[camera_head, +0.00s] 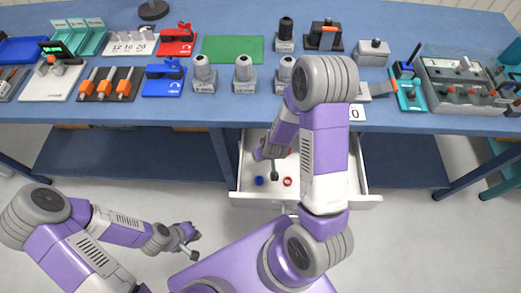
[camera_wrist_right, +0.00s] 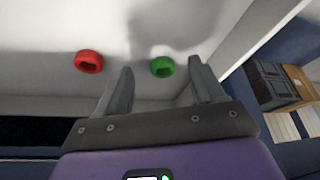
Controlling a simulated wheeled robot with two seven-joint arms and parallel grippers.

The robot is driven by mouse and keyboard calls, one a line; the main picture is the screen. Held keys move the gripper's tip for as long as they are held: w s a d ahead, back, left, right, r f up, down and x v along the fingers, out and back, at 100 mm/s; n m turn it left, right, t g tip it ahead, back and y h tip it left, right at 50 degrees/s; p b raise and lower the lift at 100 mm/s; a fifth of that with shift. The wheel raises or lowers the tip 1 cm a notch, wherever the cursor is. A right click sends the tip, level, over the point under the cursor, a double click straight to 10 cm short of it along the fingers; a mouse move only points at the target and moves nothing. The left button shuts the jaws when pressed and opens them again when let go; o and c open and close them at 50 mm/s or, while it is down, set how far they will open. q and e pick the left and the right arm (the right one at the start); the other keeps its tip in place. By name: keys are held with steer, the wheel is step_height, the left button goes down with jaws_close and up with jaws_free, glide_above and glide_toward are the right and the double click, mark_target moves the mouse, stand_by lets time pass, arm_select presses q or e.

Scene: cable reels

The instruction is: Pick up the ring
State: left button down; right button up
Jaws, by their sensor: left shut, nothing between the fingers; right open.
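A blue ring (camera_head: 259,181) and a red ring (camera_head: 287,182) lie in the open white drawer (camera_head: 305,199) in the head view. The right wrist view shows a red ring (camera_wrist_right: 89,61) and a green ring (camera_wrist_right: 162,67) on a pale surface. My right gripper (camera_head: 274,176) reaches down into the drawer; in its wrist view its fingers (camera_wrist_right: 160,78) are apart and empty, with the green ring seen between the fingertips. I cannot tell the gap to that ring. My right arm hides part of the drawer. My left gripper (camera_head: 193,254) is shut and empty, low at the left.
The floor left of the drawer is clear.

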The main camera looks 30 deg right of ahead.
steer(key=w, duration=0.3)
steer(key=shift+d+f, duration=0.2)
steer(key=shift+f, duration=0.05)
steer(key=shift+b+x, duration=0.45)
steer(key=shift+x, duration=0.35)
steer(key=shift+w+f, duration=0.1)
steer(key=shift+f, duration=0.35)
steer(key=c, duration=1.1)
